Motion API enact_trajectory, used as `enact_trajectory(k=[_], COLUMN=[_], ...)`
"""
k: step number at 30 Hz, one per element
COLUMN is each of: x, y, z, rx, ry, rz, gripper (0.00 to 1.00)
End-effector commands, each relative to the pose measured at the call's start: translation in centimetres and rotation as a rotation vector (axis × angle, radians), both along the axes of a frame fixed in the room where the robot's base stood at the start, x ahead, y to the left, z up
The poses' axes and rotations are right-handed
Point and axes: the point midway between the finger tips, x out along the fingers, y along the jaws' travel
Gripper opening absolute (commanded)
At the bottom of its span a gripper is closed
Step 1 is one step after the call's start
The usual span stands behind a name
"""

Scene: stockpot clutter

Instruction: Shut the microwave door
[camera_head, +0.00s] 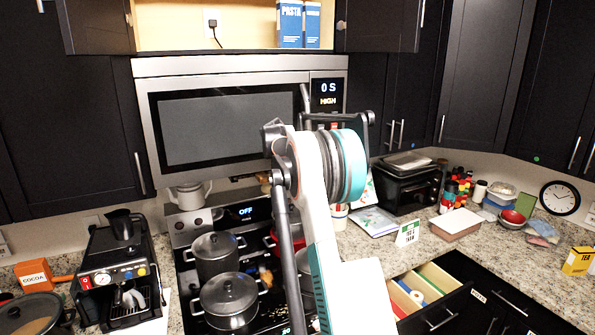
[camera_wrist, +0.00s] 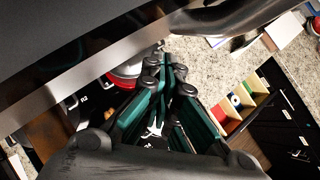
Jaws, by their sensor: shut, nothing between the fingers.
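The microwave (camera_head: 236,66) is a steel unit above the stove, with a lit panel reading "0 S HIGH" at its right. Its door (camera_head: 210,130), with a dark window, looks flush or nearly so; I cannot tell whether a small gap is left. The door handle (camera_head: 305,97) shows partly behind my wrist. In the wrist view, the microwave's steel edge (camera_wrist: 75,82) crosses the upper left. My gripper (camera_wrist: 166,72) is shut and empty, its green-sided fingers meeting below that edge. In the head view my wrist hides the fingers and the lower right of the microwave.
Pots (camera_head: 229,300) stand on the stove below. A coffee machine (camera_head: 115,270) is at left and a black toaster oven (camera_head: 408,185) at right. An open drawer (camera_head: 435,300) juts out at lower right. An open cupboard (camera_head: 165,28) is above.

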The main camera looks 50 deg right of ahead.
Motion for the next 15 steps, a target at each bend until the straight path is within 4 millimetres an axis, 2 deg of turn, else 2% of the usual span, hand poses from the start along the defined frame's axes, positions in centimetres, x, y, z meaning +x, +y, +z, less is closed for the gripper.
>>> enact_trajectory(k=[6,15], x=[1.3,1.7], y=[-0.5,-0.6], z=[0.0,0.1], rx=[0.000,-0.002], ry=[0.000,-0.003], rz=[0.000,0.001], gripper=[0.00,0.00])
